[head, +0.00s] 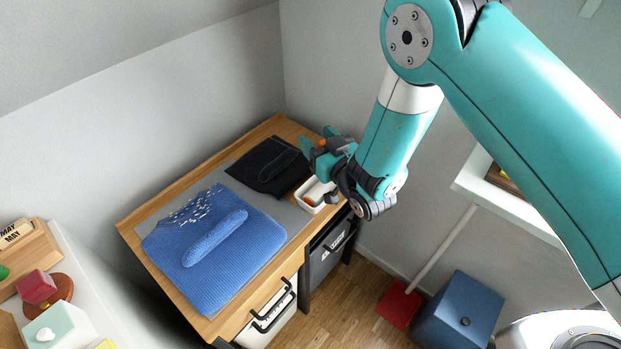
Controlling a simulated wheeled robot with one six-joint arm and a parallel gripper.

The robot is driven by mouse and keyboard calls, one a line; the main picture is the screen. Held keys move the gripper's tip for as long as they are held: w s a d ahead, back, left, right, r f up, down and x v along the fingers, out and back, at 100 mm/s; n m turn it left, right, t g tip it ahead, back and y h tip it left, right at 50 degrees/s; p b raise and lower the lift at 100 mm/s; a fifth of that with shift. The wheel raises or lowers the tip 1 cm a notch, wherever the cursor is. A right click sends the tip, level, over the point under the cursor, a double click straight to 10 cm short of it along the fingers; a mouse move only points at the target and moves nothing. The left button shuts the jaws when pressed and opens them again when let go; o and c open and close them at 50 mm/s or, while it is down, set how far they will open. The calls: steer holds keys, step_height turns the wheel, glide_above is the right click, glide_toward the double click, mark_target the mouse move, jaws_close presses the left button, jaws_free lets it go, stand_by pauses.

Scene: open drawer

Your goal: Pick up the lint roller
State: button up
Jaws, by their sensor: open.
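My gripper (317,147) is open above the back right corner of the wooden table, over or just behind a small white tray (329,206). A small orange piece (321,143) shows by the fingers. I cannot tell whether it is held, touched or only behind them. An orange-brown piece (309,202) lies in the tray, partly hidden by my gripper and wrist. Either piece may belong to the lint roller, but its full shape is not visible. A blue knitted garment (250,262) with white specks lies at the front of the table.
A folded black garment (262,168) lies left of the tray on a grey mat (300,215). Drawers or bins with handles (272,312) sit under the table (136,226). Walls close in behind. A blue box (460,308) and red dustpan (398,305) stand on the floor.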

jaws_close()
steer(key=shift+r, duration=0.1)
